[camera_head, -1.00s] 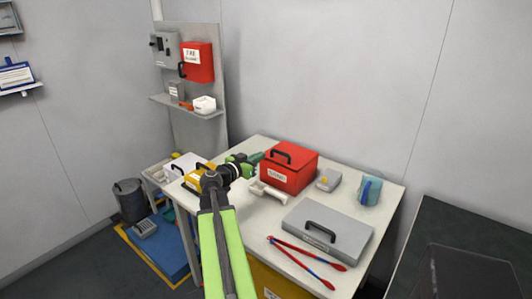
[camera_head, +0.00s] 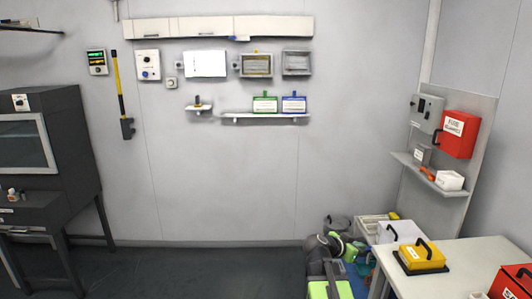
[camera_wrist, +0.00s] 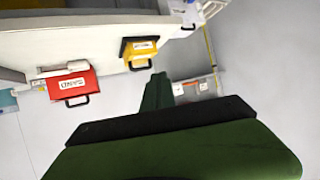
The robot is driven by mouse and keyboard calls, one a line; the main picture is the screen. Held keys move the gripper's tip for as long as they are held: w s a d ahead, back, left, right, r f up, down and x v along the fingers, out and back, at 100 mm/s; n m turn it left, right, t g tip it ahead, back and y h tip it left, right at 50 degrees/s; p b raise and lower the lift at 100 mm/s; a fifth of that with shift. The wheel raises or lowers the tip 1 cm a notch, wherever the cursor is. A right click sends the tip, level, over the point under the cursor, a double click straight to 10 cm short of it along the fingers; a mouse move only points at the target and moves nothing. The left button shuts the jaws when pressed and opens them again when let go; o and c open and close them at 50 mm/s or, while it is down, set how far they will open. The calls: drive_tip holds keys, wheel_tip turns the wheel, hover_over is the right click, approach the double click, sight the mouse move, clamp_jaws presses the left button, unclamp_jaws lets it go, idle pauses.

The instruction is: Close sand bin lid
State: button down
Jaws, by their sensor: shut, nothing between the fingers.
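My gripper (camera_wrist: 157,90) is shut and empty in the wrist view, apart from the boxes. In the head view it is small and partly hidden by my arm at the bottom.
A white box (camera_head: 399,231) with a black handle stands beyond the yellow one. A red box (camera_head: 508,284) sits on the white table (camera_head: 450,280) at the right edge. A dark cabinet (camera_head: 45,140) stands at left. The floor between is clear.

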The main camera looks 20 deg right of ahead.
drive_tip(key=w+a+f+n+y+p, duration=0.1)
drive_tip(key=a+f+n+y, duration=0.25)
drive_tip(key=a, duration=0.75)
drive_tip(key=a+f+n+y, duration=0.2)
drive_tip(key=a+f+y, duration=0.15)
drive_tip(key=a, duration=0.75)
drive_tip(key=s+a+f+n+g+y, duration=0.1)
drive_tip(key=s+a+f+n+y, duration=0.1)
drive_tip(key=a, duration=0.5)
drive_tip(key=s+a+f+n+g+y, duration=0.2)
drive_tip(key=s+a+f+n+y, duration=0.1)
drive_tip(key=s+a+n, duration=0.2)
drive_tip(key=a+n, duration=0.2)
drive_tip(key=shift+s+a+g, duration=0.25)
drive_tip(key=shift+a+g, duration=0.05)
drive_tip(key=shift+a, duration=0.1)
drive_tip(key=c, duration=1.7)
unclamp_jaws()
drive_tip(key=shift+n, duration=0.35)
drive_tip(key=shift+d, duration=0.15)
